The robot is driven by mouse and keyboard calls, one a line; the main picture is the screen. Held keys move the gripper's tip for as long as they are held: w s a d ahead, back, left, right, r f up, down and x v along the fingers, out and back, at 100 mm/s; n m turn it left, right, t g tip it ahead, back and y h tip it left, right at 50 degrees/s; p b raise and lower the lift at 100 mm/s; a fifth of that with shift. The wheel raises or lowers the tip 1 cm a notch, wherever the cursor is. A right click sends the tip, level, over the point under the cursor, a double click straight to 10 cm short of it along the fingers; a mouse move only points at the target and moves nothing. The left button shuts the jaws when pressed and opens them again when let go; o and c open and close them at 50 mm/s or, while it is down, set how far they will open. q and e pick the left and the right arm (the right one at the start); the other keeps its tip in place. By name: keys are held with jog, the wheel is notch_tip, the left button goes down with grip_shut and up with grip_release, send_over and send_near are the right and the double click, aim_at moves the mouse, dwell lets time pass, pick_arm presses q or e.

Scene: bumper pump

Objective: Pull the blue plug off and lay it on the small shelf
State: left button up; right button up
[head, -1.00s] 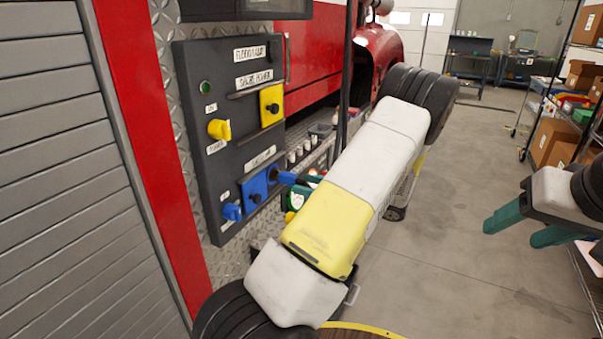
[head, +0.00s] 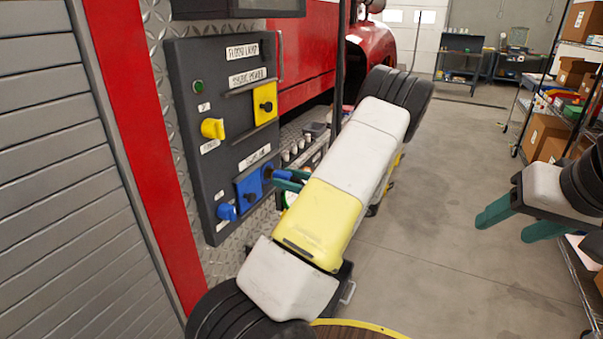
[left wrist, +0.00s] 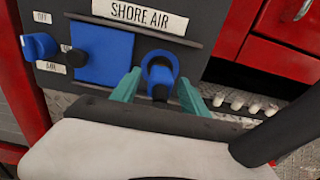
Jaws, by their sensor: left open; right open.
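In the left wrist view the plug (left wrist: 160,72) shows a blue ring and a dark lower end, under the SHORE AIR label. My left gripper (head: 290,181) is open, with its teal fingers on either side of the plug; I cannot tell whether they touch it. My right gripper (head: 512,226) is open and empty at the right, over the floor. I cannot make out the small shelf for certain.
The panel (head: 190,100) also bears a yellow knob (head: 212,129), a yellow plate (head: 265,104) and a blue knob (head: 227,211). Several white-capped items (left wrist: 240,101) stand right of the panel. Shelving with boxes (head: 553,148) is at the right. The middle floor is clear.

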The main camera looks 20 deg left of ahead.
aim_at(277, 176)
pick_arm(q)
jog(key=shift+w+a, duration=0.15)
jog(key=shift+a, duration=1.65)
jog(key=shift+c, duration=0.2)
grip_shut()
jog(key=shift+s+d, duration=0.15)
jog(key=shift+d, duration=1.35)
jog(key=shift+s+d, duration=0.1)
jog(key=shift+d, duration=1.4)
